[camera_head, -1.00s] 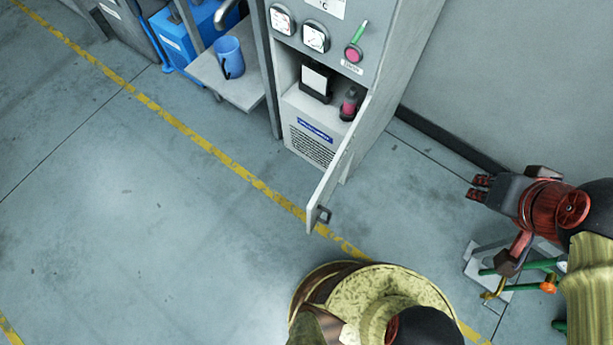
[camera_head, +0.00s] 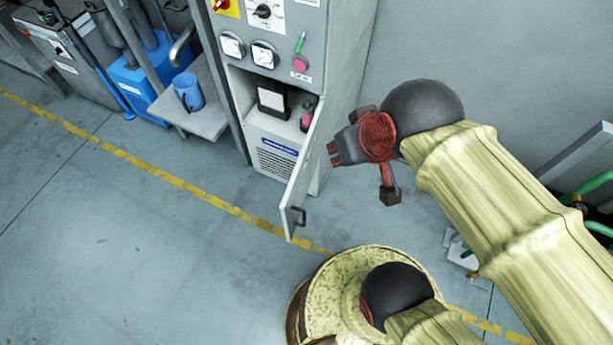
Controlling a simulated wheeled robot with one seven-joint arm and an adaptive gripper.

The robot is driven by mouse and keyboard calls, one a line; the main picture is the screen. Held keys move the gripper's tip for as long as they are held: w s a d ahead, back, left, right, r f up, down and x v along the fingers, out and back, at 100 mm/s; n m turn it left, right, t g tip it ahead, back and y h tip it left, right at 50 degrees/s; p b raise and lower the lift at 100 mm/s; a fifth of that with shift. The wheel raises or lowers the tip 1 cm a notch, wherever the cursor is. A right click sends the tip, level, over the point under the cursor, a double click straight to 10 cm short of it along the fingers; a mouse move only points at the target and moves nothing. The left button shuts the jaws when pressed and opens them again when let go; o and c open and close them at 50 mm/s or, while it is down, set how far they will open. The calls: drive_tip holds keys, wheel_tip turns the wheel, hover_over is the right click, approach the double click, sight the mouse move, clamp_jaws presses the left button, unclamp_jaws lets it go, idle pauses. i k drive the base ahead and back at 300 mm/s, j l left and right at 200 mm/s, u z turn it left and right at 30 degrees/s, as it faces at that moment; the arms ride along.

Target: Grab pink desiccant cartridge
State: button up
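The pink desiccant cartridge (camera_head: 306,116) stands inside the open compartment of a grey cabinet (camera_head: 345,70), at its right side. It has a pink body and dark parts; its lower part is partly hidden by the cabinet door. My gripper (camera_head: 332,154) is at the end of my arm, to the right of the open door and apart from the cartridge. Its dark red fingertips point left, towards the door. The fingers look spaced apart, and nothing shows between them.
The cabinet door (camera_head: 297,190) stands open towards me, between my gripper and the compartment. A black item with a white label (camera_head: 272,100) stands left of the cartridge. A blue mug (camera_head: 188,91) sits on a shelf (camera_head: 208,122) at the left. The floor at the left is clear.

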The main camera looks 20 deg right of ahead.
sight(308, 109)
drive_tip(key=i+j+z, duration=0.1)
drive_tip(key=j, duration=0.55)
drive_tip(key=i+j+z, duration=0.1)
drive_tip(key=j, duration=0.5)
drive_tip(key=i+j+z, duration=0.15)
drive_tip(key=j, duration=0.55)
drive_tip(key=i+j+z, duration=0.1)
drive_tip(key=j, duration=0.55)
drive_tip(key=i, duration=0.05)
